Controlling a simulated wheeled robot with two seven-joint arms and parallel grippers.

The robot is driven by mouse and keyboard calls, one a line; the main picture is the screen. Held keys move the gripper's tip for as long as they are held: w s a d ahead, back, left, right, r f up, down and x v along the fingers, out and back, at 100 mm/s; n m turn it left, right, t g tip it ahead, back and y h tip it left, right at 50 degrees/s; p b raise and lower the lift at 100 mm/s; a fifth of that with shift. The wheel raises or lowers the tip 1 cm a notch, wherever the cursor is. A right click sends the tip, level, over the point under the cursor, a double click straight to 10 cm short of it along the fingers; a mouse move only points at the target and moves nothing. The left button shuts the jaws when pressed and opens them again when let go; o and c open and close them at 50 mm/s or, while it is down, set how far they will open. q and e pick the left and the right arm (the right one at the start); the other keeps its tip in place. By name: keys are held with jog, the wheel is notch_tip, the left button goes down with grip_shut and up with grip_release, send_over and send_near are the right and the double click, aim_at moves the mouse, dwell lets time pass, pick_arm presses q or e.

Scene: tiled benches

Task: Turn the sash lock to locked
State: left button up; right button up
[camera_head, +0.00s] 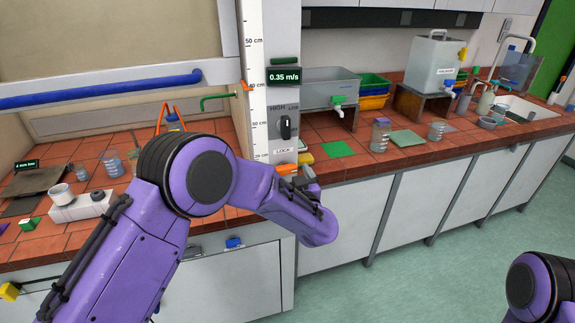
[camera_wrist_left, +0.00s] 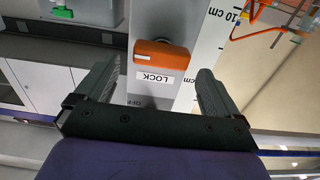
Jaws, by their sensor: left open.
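The orange sash lock handle (camera_head: 287,169) is on the white post of the fume hood, just below the LOCK label (camera_head: 283,150). In the left wrist view the orange handle (camera_wrist_left: 163,53) lies crosswise on the post, beside the upside-down LOCK label (camera_wrist_left: 155,78). My left gripper (camera_wrist_left: 160,70) is open, with one finger on each side of the post area and the handle beyond, between the fingertips. No contact with the handle shows. In the head view my left gripper (camera_head: 307,180) is partly hidden by my purple forearm. My right gripper is out of view.
Above the lock are a dark rotary knob (camera_head: 285,127) and a 0.35 m/s display (camera_head: 285,77). The blue sash bar (camera_head: 100,90) crosses the hood at left. A glass beaker (camera_head: 380,135) and a green mat (camera_head: 338,149) are on the bench to the right.

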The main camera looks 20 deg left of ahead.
pick_arm(q)
jog(key=shift+x, duration=1.2)
jog(key=c, duration=1.1)
jog(key=shift+o, duration=0.3)
jog(key=shift+f, duration=0.1)
jog(key=n+b, duration=0.1)
jog(key=n, duration=0.1)
jog(key=n+b, duration=0.2)
jog(key=shift+s+a+f, duration=0.1)
jog(key=shift+a+f, duration=0.05)
jog(key=shift+f, duration=0.05)
jog(key=n+b, duration=0.4)
jog(key=shift+s+a+f+n, duration=0.15)
jog(key=shift+n, duration=0.15)
jog(key=n+b, duration=0.7)
jog(key=shift+a+f, duration=0.15)
jog(key=shift+f, duration=0.1)
jog(key=shift+s+n+b, duration=0.1)
jog(key=shift+n+b, duration=1.05)
jog(key=shift+n, duration=0.05)
jog(key=shift+r, duration=0.1)
